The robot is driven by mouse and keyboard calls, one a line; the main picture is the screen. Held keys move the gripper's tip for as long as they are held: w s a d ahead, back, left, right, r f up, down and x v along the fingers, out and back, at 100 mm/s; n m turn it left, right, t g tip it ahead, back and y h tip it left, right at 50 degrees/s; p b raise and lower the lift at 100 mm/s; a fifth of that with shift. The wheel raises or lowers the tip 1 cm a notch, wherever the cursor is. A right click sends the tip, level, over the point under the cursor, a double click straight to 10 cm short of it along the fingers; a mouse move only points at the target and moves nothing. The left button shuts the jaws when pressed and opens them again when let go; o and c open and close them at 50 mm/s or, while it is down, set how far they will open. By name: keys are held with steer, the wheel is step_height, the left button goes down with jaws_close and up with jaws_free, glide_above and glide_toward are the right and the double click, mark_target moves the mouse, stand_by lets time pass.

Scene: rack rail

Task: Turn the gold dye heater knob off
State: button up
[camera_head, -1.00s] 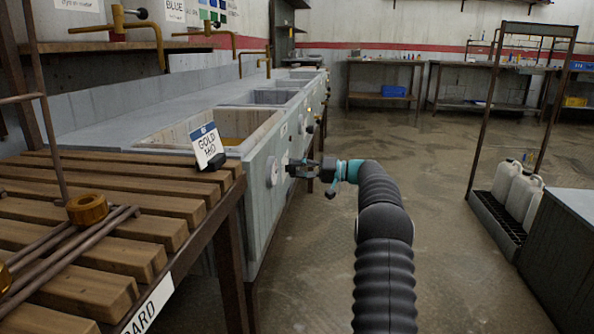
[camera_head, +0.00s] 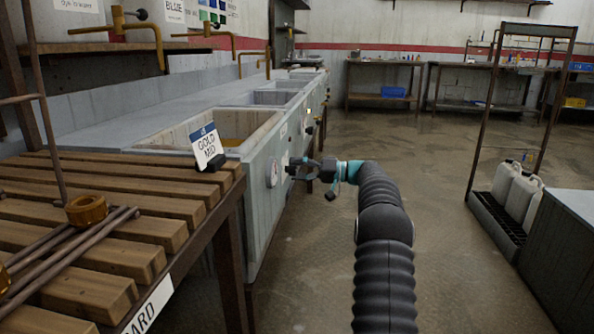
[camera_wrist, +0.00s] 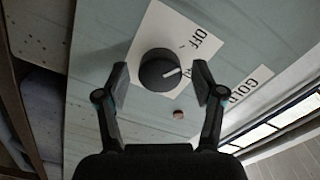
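The gold dye heater knob (camera_wrist: 158,69) is round and black with a white pointer line, on a white plate (camera_wrist: 150,33) marked OFF. In the wrist view its pointer is toward the right, slightly up, not at the OFF word. A GOLD label (camera_wrist: 244,92) is at right. My gripper (camera_wrist: 162,84) is open, its two fingers on either side of the knob; I cannot tell whether they touch it. In the head view my gripper (camera_head: 304,168) is at the front panel of the gold vat (camera_head: 262,190), where the knob is not clearly visible.
A shelf with white jugs (camera_head: 516,190) stands at right. The floor between is clear.

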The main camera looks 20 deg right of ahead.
steer(key=v, duration=1.2)
steer(key=shift+w, duration=0.1)
stand_by(0.4)
